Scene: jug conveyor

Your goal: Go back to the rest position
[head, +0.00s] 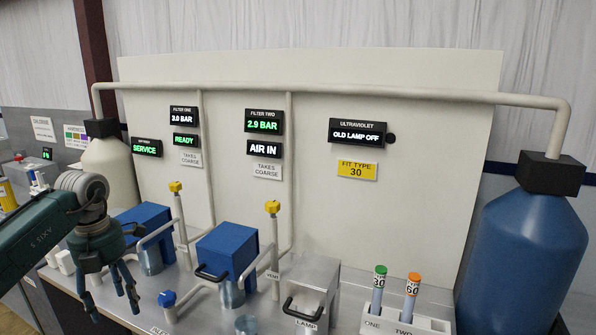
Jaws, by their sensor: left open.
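My left gripper (117,298) hangs at the lower left with its dark fingers pointing down. It is open, and no object shows between its fingers. It is in front of the metal bench (195,322), near the left blue filter housing (148,220), and seems apart from it. My right gripper is not in view.
A blue filter box (228,250) and a grey lamp box (312,285) with black handles stand on the bench. Yellow-topped valves (272,207) rise between. A white rack (410,318) holds two tubes. A large blue tank (525,255) stands right, a cream tank (110,165) left.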

